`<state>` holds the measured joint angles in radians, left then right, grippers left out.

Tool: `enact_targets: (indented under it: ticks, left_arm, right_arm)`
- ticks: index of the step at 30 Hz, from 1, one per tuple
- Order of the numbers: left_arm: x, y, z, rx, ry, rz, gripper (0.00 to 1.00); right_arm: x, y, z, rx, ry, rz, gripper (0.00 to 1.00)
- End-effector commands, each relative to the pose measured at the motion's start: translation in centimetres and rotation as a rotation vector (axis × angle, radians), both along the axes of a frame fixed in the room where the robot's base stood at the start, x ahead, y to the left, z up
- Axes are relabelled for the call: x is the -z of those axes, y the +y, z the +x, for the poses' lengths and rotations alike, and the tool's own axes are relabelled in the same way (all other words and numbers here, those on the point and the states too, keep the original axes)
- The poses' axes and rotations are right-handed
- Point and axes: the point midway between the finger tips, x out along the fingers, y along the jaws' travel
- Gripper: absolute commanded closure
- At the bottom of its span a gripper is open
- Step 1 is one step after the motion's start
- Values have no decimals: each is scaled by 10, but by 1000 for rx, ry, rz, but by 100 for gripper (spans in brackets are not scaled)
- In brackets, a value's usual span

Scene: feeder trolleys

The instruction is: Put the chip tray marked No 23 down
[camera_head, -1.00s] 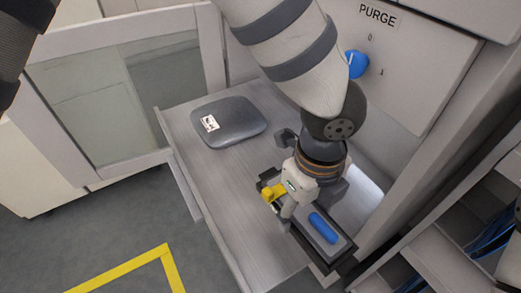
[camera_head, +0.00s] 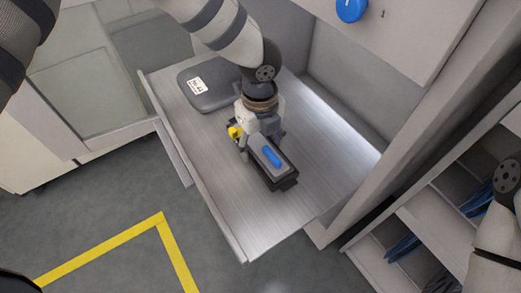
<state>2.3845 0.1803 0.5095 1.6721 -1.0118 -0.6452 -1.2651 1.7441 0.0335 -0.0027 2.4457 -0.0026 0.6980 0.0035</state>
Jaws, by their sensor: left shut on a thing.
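My left gripper (camera_head: 262,138) is shut on a dark, narrow tray (camera_head: 287,183) with a blue bar (camera_head: 271,156) on top and a yellow part (camera_head: 235,131) at its far left end. I take this to be the chip tray, but no number is legible on it. It is over the middle of a pale metal shelf (camera_head: 225,205). Whether its underside touches the shelf I cannot tell. The gripper hides part of the tray. My right gripper is out of view; only a piece of my right arm shows at the right edge.
A grey rounded case (camera_head: 215,100) with a white label (camera_head: 197,86) lies at the shelf's back left. The shelf's right side and front are bare. A cabinet wall with a blue knob (camera_head: 351,9) rises behind. Compartments with blue cables (camera_head: 403,247) are at the right. Yellow tape (camera_head: 105,246) marks the floor.

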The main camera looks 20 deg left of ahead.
Motion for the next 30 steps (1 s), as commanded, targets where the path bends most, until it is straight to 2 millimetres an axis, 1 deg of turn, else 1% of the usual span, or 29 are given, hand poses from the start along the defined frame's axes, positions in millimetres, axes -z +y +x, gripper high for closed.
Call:
enact_targets:
  ticks: [1, 3, 4, 11, 14, 15, 17, 18, 26, 29, 30]
  left_arm:
    - [13, 0, -1, -1, 7, 1, 100]
    - [27, 0, -2, -2, 7, 1, 100]
    - [31, 0, -1, -2, 4, 1, 100]
    - [30, 0, 0, -2, -1, 1, 100]
    - [34, 0, 0, -2, 1, 1, 100]
    - [34, 0, 0, -3, 2, 1, 38]
    - [33, 0, 0, -3, 1, 1, 24]
    - [33, 0, 0, -3, 1, 1, 22]
    - [33, 0, 0, -3, 1, 1, 22]
    - [23, 0, 1, -3, -4, 0, 22]
    - [15, 0, 1, -3, -4, -1, 22]
  right_arm:
    - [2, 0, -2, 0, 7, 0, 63]
    - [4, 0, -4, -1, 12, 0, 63]
    - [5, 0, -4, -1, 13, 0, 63]
    - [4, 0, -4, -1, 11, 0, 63]
    - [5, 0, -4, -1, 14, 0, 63]
    - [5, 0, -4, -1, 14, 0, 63]
    - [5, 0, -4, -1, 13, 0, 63]
    - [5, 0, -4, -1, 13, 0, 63]
    - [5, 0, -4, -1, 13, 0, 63]
    - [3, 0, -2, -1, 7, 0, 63]
    - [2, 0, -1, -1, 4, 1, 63]
